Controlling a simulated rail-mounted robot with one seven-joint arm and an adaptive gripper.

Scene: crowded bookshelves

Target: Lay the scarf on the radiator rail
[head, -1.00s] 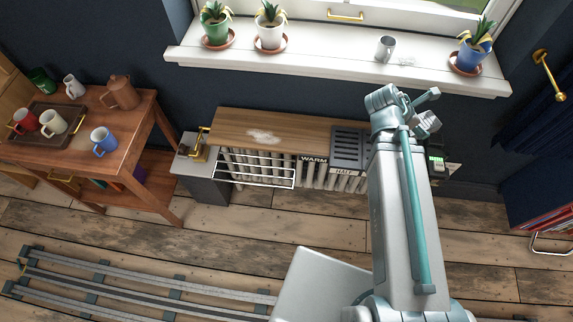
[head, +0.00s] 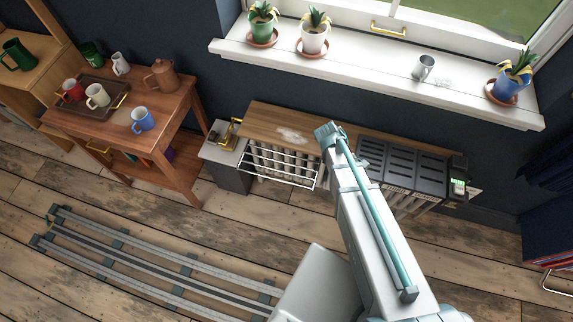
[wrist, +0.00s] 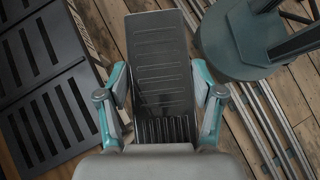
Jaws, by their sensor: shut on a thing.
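In the wrist view my gripper (wrist: 163,105) has a finger on each side of a flat dark grey piece (wrist: 160,62). It has rows of thin lines and a dark ribbed lower end. No scarf shows in the head view, where my arm hides my gripper. The white wire rail (head: 283,178) stands at the front of the radiator, left of my arm. The radiator's dark slotted top (head: 405,170) lies right of my arm and also shows left of my gripper in the wrist view (wrist: 45,100).
A wooden board (head: 262,122) with a pale patch lies behind the rail. A grey box with a brass fitting (head: 229,135) stands at its left. The windowsill (head: 370,66) bears potted plants and a metal mug. A side table (head: 165,125) with mugs stands left.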

